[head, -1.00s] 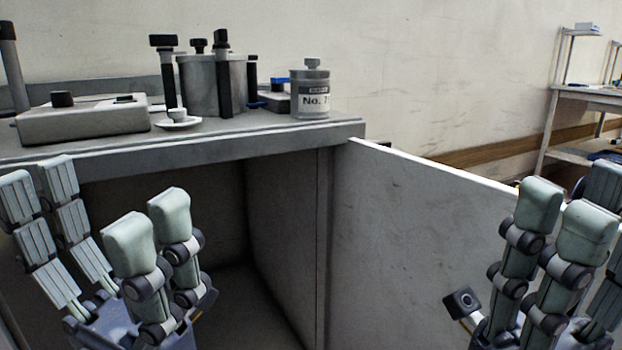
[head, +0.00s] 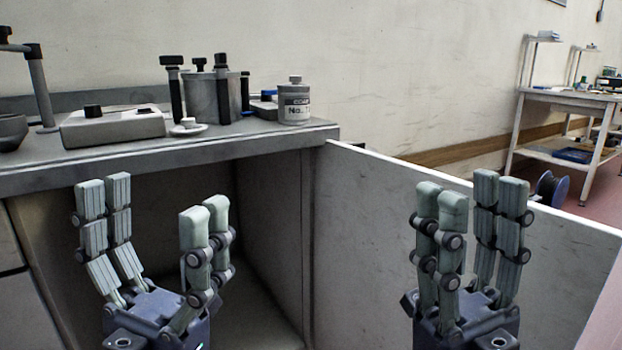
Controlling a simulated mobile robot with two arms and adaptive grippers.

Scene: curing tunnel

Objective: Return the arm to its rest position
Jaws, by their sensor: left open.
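My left gripper (head: 151,200) is upright at the lower left, in front of the open cabinet bay (head: 265,255). Its fingers are wide apart with nothing between them. My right gripper (head: 469,192) is upright at the lower right, in front of the pale open door panel (head: 365,215). Its fingers stand apart and it holds nothing that I can see. The forearms behind both grippers are out of the picture.
The bench top (head: 235,137) carries a grey pot (head: 203,97), a labelled canister (head: 294,102), a grey box (head: 112,127) and a small white dish (head: 188,129). A side table (head: 570,98) and a dark spool (head: 551,188) stand at the right, beyond the door.

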